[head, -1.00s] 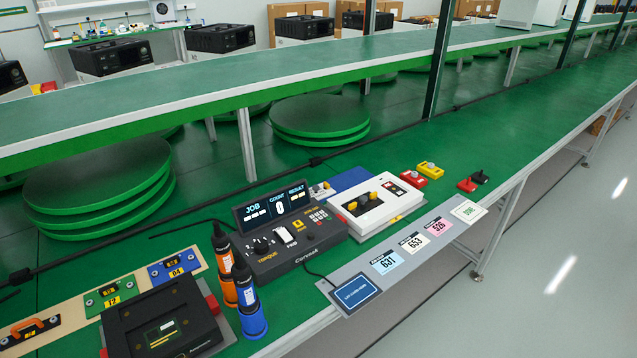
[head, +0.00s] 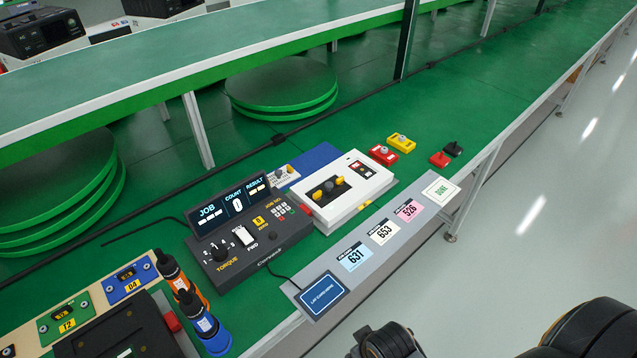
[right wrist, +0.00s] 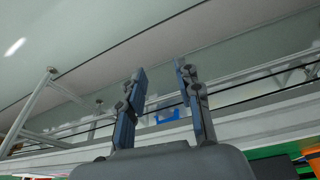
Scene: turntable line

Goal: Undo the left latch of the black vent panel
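A white box (head: 375,190) stands on the green line top, right of the torque controller in the head view. A small black panel (head: 328,188) on its top carries two yellow latches, a left one (head: 317,194) and a right one (head: 338,180). Vent slots are too small to make out. My right gripper (right wrist: 160,72) is open and empty in the right wrist view, its two fingers apart, away from the box. My left gripper is not in view.
The torque controller (head: 225,262), two bottle-like tools, orange (head: 180,272) and blue (head: 208,330), and a black tray-like case (head: 85,338) stand left. Red (head: 383,155) and yellow (head: 401,143) button boxes sit beyond the white box. A grey card strip (head: 370,250) runs along the front edge.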

